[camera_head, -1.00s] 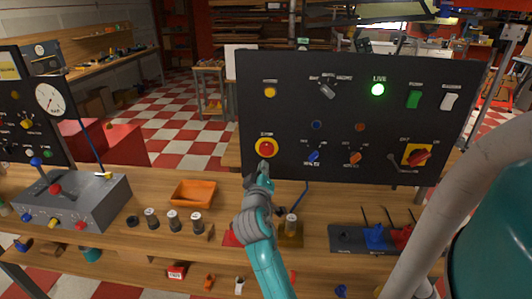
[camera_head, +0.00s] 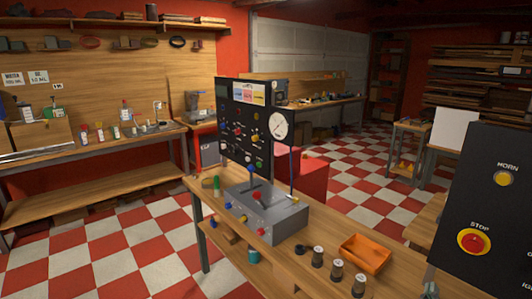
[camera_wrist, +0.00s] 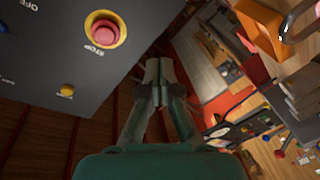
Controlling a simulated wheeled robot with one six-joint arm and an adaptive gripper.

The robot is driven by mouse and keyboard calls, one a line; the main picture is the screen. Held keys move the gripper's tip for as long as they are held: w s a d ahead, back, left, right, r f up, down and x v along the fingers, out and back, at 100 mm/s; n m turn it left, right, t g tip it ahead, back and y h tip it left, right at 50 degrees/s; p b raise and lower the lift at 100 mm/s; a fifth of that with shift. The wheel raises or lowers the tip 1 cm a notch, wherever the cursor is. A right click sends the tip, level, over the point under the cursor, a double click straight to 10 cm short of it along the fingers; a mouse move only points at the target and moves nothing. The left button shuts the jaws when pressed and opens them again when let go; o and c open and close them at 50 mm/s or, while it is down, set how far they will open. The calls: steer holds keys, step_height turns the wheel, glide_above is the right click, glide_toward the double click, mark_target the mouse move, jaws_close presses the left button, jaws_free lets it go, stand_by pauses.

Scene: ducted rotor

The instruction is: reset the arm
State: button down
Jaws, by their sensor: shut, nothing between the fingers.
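My gripper (camera_wrist: 158,68) points ahead in the wrist view, with its fingers together and nothing between them. The black control panel (camera_wrist: 45,55) is at the upper left of that view. Its red STOP button (camera_wrist: 103,32) in a yellow ring lies left of my fingertips, apart from them. In the head view the panel (camera_head: 505,215) is cut off at the right edge, with the STOP button (camera_head: 473,241) showing. Only a small teal-grey bit of my arm shows at the bottom edge there; my gripper's fingers cannot be made out.
A wooden bench (camera_head: 285,275) holds a grey lever box (camera_head: 265,215), an orange tray (camera_head: 365,252) and several small jars. A black gauge panel (camera_head: 243,125) stands behind the box. A back-wall workbench (camera_head: 100,150) is at the left. Checkered floor (camera_head: 125,250) lies open between the benches.

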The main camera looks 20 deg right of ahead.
steer(key=s+a+f+n+t+y, duration=0.1)
steer(key=s+a+f+t+y, duration=0.2)
steer(key=a, duration=0.5)
steer(key=s+a+f+n+y, duration=0.1)
steer(key=s+a+f+y, duration=0.25)
steer(key=a+f, duration=0.3)
steer(key=s+a+f+n+t+y, duration=0.1)
steer(key=s+a+f+t+y, duration=0.2)
steer(key=a, duration=0.6)
steer(key=s+a+r+y, duration=0.1)
steer(key=s+a, duration=0.2)
steer(key=s, duration=0.4)
steer(key=s+a+r+y, duration=0.1)
steer(key=s+a+y, duration=0.1)
steer(key=s+a, duration=0.2)
steer(key=s+a+r+g+y, duration=0.1)
steer(key=s+a, duration=0.3)
steer(key=s, duration=0.5)
steer(key=shift+s+a+m+y, duration=0.2)
steer(key=shift+s+m+y, duration=0.1)
steer(key=shift+s+y, duration=0.15)
